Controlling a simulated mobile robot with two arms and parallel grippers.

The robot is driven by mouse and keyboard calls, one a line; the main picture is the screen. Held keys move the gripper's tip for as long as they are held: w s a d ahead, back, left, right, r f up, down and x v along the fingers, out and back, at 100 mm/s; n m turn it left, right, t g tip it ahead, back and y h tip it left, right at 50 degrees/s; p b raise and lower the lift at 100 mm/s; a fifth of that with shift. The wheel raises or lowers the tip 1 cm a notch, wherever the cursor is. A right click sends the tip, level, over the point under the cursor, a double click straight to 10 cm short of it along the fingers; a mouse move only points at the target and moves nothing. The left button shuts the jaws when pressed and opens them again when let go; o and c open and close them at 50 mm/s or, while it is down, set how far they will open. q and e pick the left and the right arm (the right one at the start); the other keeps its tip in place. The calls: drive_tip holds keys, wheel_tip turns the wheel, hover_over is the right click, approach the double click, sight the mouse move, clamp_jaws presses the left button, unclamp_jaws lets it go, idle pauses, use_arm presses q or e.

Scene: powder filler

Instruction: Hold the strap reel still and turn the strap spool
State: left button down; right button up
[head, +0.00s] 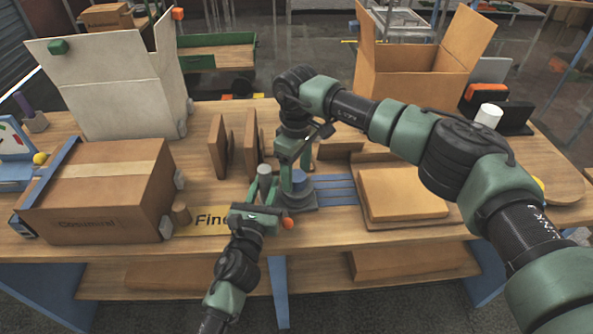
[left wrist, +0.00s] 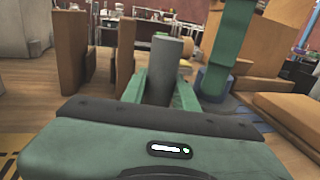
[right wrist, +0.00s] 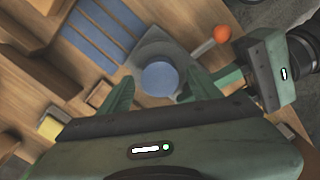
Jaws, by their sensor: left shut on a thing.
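The strap reel (head: 303,203) is a grey base on the table, seen from above in the right wrist view (right wrist: 150,50). I take the blue round part on it (head: 299,178) for the strap spool; its flat top shows in the right wrist view (right wrist: 158,78). An upright grey post (head: 264,170) stands beside it, seemingly part of the reel. My left gripper (head: 262,190) is shut on this post, between its green fingers in the left wrist view (left wrist: 165,65). My right gripper (right wrist: 158,88) points down over the spool, open, its fingers on either side and apart from it.
An orange ball (head: 288,223) sits close to my left gripper. Upright brown boards (head: 235,145) stand behind left. A closed carton (head: 100,190) is at the left and a flat brown stack (head: 403,192) at the right. A blue slatted patch (head: 335,190) lies right of the base.

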sight(296, 175)
wheel_tip(296, 175, up, 12)
idle(0.6)
